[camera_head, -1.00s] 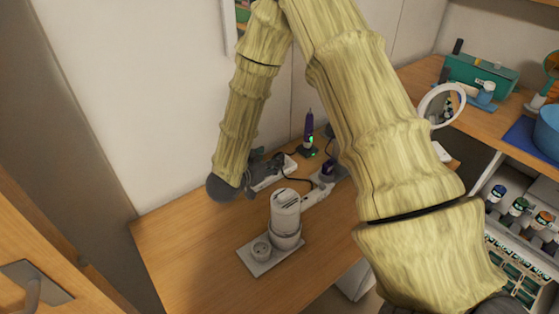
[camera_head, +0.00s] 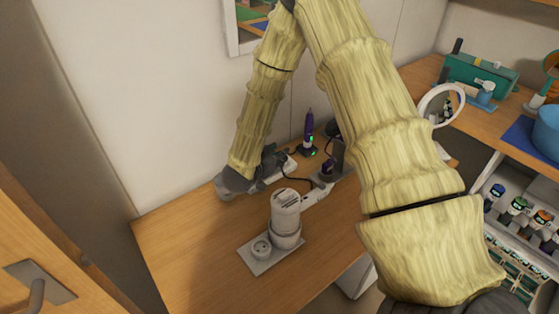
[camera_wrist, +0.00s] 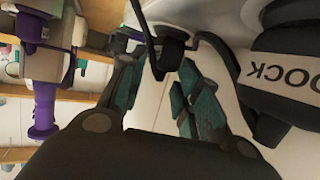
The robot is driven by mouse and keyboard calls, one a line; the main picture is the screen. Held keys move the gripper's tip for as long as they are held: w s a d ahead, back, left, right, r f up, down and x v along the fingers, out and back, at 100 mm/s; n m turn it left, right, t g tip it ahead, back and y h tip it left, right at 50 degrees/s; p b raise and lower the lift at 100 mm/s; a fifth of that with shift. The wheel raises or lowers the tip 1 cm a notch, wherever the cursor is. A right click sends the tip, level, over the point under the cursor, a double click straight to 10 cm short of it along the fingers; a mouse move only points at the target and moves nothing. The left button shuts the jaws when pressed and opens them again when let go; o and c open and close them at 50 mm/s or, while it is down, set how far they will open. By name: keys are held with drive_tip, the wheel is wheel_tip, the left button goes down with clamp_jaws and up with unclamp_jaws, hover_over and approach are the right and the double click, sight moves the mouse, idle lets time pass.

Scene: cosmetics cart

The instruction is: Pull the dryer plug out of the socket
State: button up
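A black plug (camera_wrist: 172,50) sits at a white socket strip in the wrist view, with a black cord curving beside it. My gripper (camera_wrist: 160,75) has two dark fingers with teal pads, spread apart on either side of the plug. It looks open, with a visible gap between the right pad and the plug. Whether the left finger touches the cord is unclear. In the head view my gripper (camera_head: 268,165) is low over the white power strip (camera_head: 284,172) near the wall. There the plug is too small and hidden to make out.
The table's left front is clear.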

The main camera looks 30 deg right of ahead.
drive_tip(key=c, duration=0.4)
drive_tip(key=shift+r, duration=0.1)
